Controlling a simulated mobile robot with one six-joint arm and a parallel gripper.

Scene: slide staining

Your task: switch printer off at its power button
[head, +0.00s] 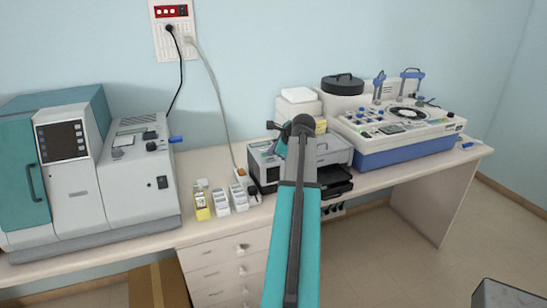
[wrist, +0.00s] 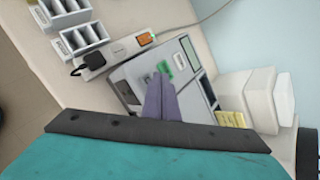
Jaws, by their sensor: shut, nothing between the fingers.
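The printer is a grey and white box (head: 268,172) on the bench, right of centre in the head view, partly hidden behind my arm. In the wrist view the printer (wrist: 133,72) lies under my gripper, with a small green button (wrist: 164,67) on its top beside a green-marked panel (wrist: 180,61). My gripper (wrist: 160,82) is shut and empty, its tips over the printer top close to the green button. I cannot tell whether the tips touch it. In the head view the fingers are not clearly visible.
A power strip (wrist: 119,53) with an orange switch and a black plug (wrist: 93,60) lies beside the printer. Slide racks (head: 238,198) and a yellow box (head: 201,205) stand left of it. A large analyser (head: 140,180) is at left, a blue-based stainer (head: 400,150) at right.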

